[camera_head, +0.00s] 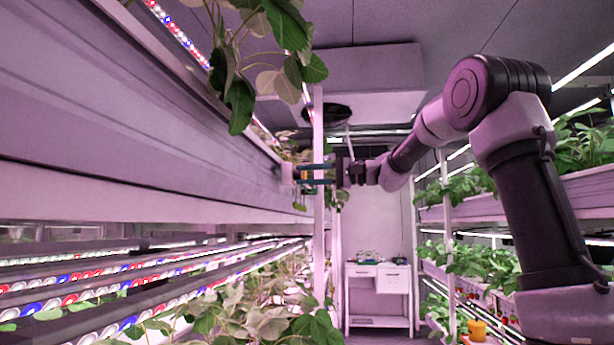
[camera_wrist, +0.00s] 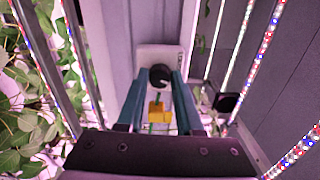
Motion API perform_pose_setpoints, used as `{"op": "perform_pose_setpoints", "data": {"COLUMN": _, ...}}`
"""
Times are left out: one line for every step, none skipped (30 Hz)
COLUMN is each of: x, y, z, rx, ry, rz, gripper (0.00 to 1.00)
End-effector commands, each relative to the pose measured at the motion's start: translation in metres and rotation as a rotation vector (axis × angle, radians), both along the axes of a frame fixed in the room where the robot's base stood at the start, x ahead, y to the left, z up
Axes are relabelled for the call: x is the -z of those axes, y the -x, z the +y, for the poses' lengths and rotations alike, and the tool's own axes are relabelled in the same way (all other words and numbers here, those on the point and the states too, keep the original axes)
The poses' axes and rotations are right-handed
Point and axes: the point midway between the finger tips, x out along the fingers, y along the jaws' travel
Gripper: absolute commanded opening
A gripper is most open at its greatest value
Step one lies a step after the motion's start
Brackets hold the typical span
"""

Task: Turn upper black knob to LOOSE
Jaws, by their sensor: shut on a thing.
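A round black knob (camera_wrist: 160,76) sits on a pale mounting plate (camera_wrist: 152,54) at the middle of the wrist view. My gripper (camera_wrist: 161,80) reaches straight at it, with one blue-grey finger on each side, and is shut on the knob. Small marks at the plate's right edge are too small to read, so I cannot tell the knob's setting. In the head view my gripper (camera_head: 303,174) meets a pale housing (camera_head: 287,173) at the end of the left rack; the knob itself is hidden there.
A small yellow piece (camera_wrist: 158,112) shows between my fingers, below the knob. A white upright post (camera_head: 318,225) stands close to my gripper. Plants hang around the left rack. A white cabinet (camera_head: 378,275) stands behind in the aisle.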

Motion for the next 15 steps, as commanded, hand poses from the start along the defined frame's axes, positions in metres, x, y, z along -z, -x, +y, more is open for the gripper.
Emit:
{"op": "perform_pose_setpoints", "data": {"x": 0.0009, "y": -0.0002, "z": -0.0006, "rx": 0.001, "ry": 0.009, "rz": -0.033, "gripper": 0.00}}
{"op": "perform_pose_setpoints", "data": {"x": 0.0010, "y": -0.0002, "z": -0.0006, "rx": 0.001, "ry": 0.013, "rz": -0.057, "gripper": 0.00}}
{"op": "perform_pose_setpoints", "data": {"x": 0.0011, "y": -0.0004, "z": -0.0005, "rx": 0.001, "ry": 0.019, "rz": -0.085, "gripper": 0.00}}
{"op": "perform_pose_setpoints", "data": {"x": 0.0012, "y": -0.0003, "z": -0.0005, "rx": 0.001, "ry": 0.022, "rz": -0.104, "gripper": 0.00}}
{"op": "perform_pose_setpoints", "data": {"x": 0.0013, "y": -0.0003, "z": -0.0005, "rx": 0.001, "ry": 0.026, "rz": -0.123, "gripper": 0.00}}
{"op": "perform_pose_setpoints", "data": {"x": 0.0014, "y": -0.0003, "z": -0.0005, "rx": 0.001, "ry": 0.031, "rz": -0.148, "gripper": 0.00}}
{"op": "perform_pose_setpoints", "data": {"x": 0.0015, "y": -0.0004, "z": -0.0004, "rx": 0.001, "ry": 0.034, "rz": -0.165, "gripper": 0.00}}
{"op": "perform_pose_setpoints", "data": {"x": 0.0015, "y": -0.0003, "z": -0.0004, "rx": 0.001, "ry": 0.037, "rz": -0.180, "gripper": 0.00}}
{"op": "perform_pose_setpoints", "data": {"x": 0.0016, "y": -0.0003, "z": -0.0003, "rx": 0.001, "ry": 0.041, "rz": -0.200, "gripper": 0.00}}
{"op": "perform_pose_setpoints", "data": {"x": 0.0017, "y": -0.0003, "z": -0.0003, "rx": 0.001, "ry": 0.044, "rz": -0.213, "gripper": 0.00}}
{"op": "perform_pose_setpoints", "data": {"x": 0.0017, "y": -0.0003, "z": -0.0003, "rx": 0.000, "ry": 0.046, "rz": -0.224, "gripper": 0.00}}
{"op": "perform_pose_setpoints", "data": {"x": 0.0018, "y": -0.0003, "z": -0.0002, "rx": 0.000, "ry": 0.049, "rz": -0.239, "gripper": 0.00}}
{"op": "perform_pose_setpoints", "data": {"x": 0.0019, "y": -0.0003, "z": -0.0002, "rx": 0.000, "ry": 0.050, "rz": -0.248, "gripper": 0.00}}
{"op": "perform_pose_setpoints", "data": {"x": 0.0019, "y": -0.0003, "z": -0.0002, "rx": 0.000, "ry": 0.052, "rz": -0.257, "gripper": 0.00}}
{"op": "perform_pose_setpoints", "data": {"x": 0.0019, "y": -0.0003, "z": -0.0002, "rx": 0.000, "ry": 0.054, "rz": -0.267, "gripper": 0.00}}
